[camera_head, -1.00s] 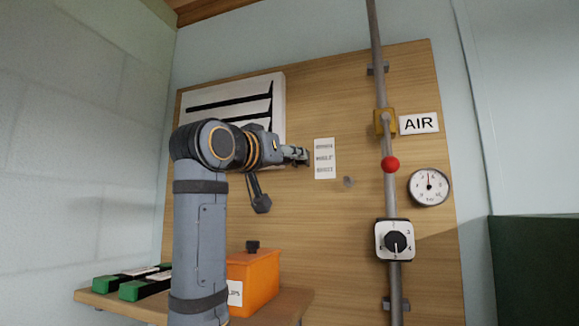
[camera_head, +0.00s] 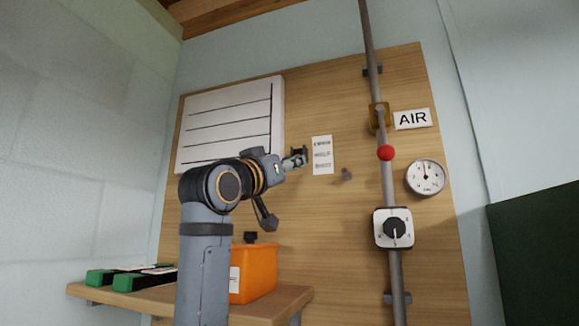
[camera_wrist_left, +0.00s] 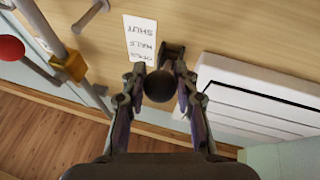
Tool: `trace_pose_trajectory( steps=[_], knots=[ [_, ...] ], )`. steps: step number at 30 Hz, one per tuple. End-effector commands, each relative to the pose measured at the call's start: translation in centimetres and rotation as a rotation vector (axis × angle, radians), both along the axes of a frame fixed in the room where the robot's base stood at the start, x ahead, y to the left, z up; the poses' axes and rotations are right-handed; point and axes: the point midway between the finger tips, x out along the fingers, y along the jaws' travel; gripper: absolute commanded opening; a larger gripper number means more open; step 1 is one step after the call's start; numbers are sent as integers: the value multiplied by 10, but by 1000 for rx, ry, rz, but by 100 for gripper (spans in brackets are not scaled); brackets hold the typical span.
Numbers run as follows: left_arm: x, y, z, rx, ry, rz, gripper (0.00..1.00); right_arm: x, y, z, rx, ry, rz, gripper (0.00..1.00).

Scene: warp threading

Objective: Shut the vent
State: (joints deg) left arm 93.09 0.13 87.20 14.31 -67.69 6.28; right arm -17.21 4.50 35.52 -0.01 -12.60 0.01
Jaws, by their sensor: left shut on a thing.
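The vent (camera_head: 228,125) is a white louvred panel at the upper left of the wooden board. Its slats lie flat, with only thin dark lines between them. It also shows in the left wrist view (camera_wrist_left: 262,108), at the right. My left gripper (camera_head: 298,157) is just right of the vent, beside a white label (camera_head: 322,155). In the left wrist view, my left gripper (camera_wrist_left: 160,88) is shut on a dark round knob (camera_wrist_left: 160,86). The label (camera_wrist_left: 140,40) appears upside down there and reads open, half, shut. My right gripper is not in view.
A grey pipe (camera_head: 388,190) with a red ball (camera_head: 385,153), a yellow fitting, a dial knob (camera_head: 394,228) and a gauge (camera_head: 426,177) stands to the right. A small peg (camera_head: 346,174) juts from the board. A shelf below holds an orange box (camera_head: 256,270).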

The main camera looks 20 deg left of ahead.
Motion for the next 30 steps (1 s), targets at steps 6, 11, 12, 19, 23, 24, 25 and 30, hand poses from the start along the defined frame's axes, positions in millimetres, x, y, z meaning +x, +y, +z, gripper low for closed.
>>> trace_pose_trajectory(
  steps=[6, 11, 12, 19, 23, 24, 25, 30],
  knots=[
    [3, -1, -4, 2, 12, -2, 32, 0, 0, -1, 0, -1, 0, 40],
    [2, -1, -3, 2, 9, -1, 54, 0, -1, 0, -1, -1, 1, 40],
    [2, 0, -3, 1, 8, -1, 54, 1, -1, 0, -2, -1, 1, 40],
    [1, 0, -2, 1, 5, -1, 54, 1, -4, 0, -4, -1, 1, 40],
    [-9, 3, -5, 1, 2, 0, 54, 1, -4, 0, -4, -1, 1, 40],
    [-15, 4, -7, 1, 2, 1, 54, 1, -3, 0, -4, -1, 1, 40],
    [-20, 5, -10, 1, 1, 0, 54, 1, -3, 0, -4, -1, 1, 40],
    [-59, 16, -26, 0, 1, 2, 54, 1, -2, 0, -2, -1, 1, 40]
  ],
)
